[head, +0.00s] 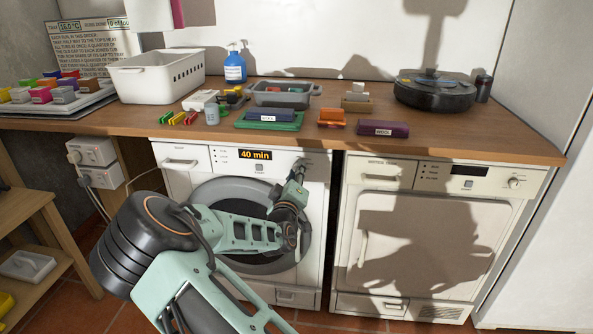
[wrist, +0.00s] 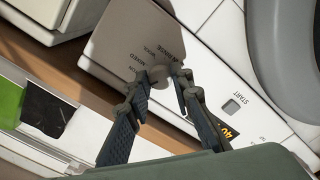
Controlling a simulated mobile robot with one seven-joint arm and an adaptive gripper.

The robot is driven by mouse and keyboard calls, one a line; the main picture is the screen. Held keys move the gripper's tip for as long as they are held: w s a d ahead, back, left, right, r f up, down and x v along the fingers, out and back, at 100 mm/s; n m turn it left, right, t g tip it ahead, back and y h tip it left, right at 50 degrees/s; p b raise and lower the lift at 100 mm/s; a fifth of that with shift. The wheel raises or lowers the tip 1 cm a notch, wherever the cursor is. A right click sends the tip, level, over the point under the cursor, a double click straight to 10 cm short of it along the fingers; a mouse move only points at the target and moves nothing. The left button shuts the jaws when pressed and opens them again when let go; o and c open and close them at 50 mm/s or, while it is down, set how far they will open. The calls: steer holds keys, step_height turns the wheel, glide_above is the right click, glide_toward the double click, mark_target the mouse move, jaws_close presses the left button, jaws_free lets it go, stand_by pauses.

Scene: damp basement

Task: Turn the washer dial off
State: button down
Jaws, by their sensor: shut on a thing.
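The white washer (head: 176,195) stands under the wooden counter on the left, its display (head: 255,155) lit with "40 min". My gripper (head: 298,168) is at the right end of the washer's panel, over its dial, which it hides in the head view. In the wrist view my gripper (wrist: 161,75) has one finger on each side of the round grey washer dial (wrist: 158,77), shut on it. Printed programme words such as "MIXED" ring the dial. I cannot tell exactly where the dial points.
A dryer (head: 349,260) with its own dial (head: 514,183) and a dark display stands right of the washer. The counter (head: 440,142) above holds a white basket (head: 150,78), a blue bottle (head: 235,67), trays, blocks and a black round device (head: 434,92).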

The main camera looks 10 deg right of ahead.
steer(key=n, duration=0.5)
steer(key=shift+p, duration=0.4)
steer(key=shift+n, duration=0.3)
steer(key=c, duration=1.7)
jaws_free()
steer(key=shift+s, duration=0.1)
steer(key=v, duration=1.2)
